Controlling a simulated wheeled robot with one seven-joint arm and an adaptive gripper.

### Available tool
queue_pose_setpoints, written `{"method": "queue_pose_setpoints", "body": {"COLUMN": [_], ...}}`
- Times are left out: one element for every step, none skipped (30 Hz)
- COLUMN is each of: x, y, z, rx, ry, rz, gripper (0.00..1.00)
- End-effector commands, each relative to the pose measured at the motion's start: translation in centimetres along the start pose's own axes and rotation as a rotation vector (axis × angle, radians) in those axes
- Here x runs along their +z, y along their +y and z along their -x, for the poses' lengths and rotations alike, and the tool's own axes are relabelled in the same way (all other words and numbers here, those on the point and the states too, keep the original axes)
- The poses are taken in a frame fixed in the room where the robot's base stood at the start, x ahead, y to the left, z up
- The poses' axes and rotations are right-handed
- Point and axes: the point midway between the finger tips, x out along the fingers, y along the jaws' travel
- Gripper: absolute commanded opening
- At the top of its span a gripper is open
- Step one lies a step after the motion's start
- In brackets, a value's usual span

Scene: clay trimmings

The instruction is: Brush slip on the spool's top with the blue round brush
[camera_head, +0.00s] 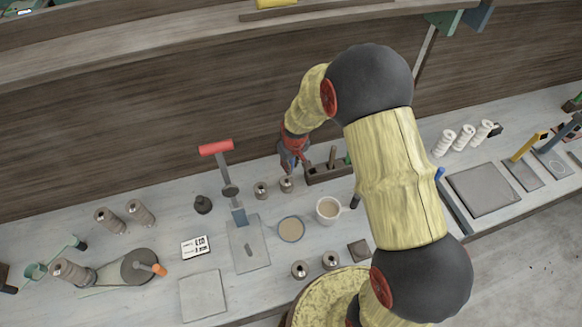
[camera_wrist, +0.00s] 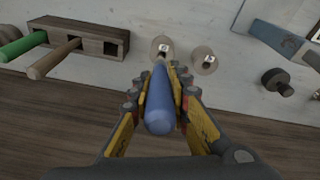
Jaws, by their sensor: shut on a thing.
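My gripper (camera_wrist: 166,80) is shut on the blue handle of the round brush (camera_wrist: 160,112) in the wrist view. The handle points at the camera, and its far end reaches toward a small spool (camera_wrist: 161,46). The bristles are hidden or too small to make out, so I cannot tell whether they touch that spool. A second spool (camera_wrist: 204,60) stands just to its right. In the head view my gripper (camera_head: 291,164) is above the two spools, one nearer (camera_head: 286,184) and one left of it (camera_head: 261,191). A round dish of tan slip (camera_head: 291,229) lies in front of them.
A wooden tool rack (camera_wrist: 88,38) with green and wooden handles stands beside the spools. A cup (camera_head: 328,210) stands right of the dish. A grey slab (camera_head: 248,245), more spools (camera_head: 300,269) and a dark block (camera_head: 358,250) surround it. The wooden back wall (camera_head: 150,120) rises behind.

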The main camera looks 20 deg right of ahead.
Motion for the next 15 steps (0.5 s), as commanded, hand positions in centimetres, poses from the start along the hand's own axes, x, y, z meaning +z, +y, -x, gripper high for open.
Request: {"method": "queue_pose_setpoints", "body": {"x": [0.1,0.1,0.1,0.1,0.2,0.2,0.3,0.3,0.4,0.5,0.5,0.6,0.7,0.7,0.8], "y": [0.0,-0.1,-0.1,-0.1,-0.1,-0.1,-0.1,-0.1,-0.1,-0.2,-0.2,-0.2,-0.2,-0.2,-0.2], "z": [-0.3,-0.5,-0.7,-0.8,-1.1,-1.4,-1.6,-1.8,-2.2,-2.4,-2.7,-3.1,-3.3,-3.6,-3.9], "rx": [0.0,0.0,0.0,0.0,0.0,0.0,0.0,0.0,0.0,0.0,-0.001,-0.001,0.0,0.0,0.0], "ry": [0.0,0.0,-0.001,-0.001,-0.001,-0.001,-0.001,-0.001,-0.001,-0.002,-0.002,-0.002,-0.001,-0.001,-0.001], "rz": [0.0,0.001,0.001,0.001,0.001,0.001,0.001,0.001,0.001,0.001,0.001,0.001,0.001,0.001,0.001], "gripper": [0.0,0.0,0.0,0.0,0.0,0.0,0.0,0.0,0.0,0.0,0.0,0.0,0.0,0.0,0.0]}}
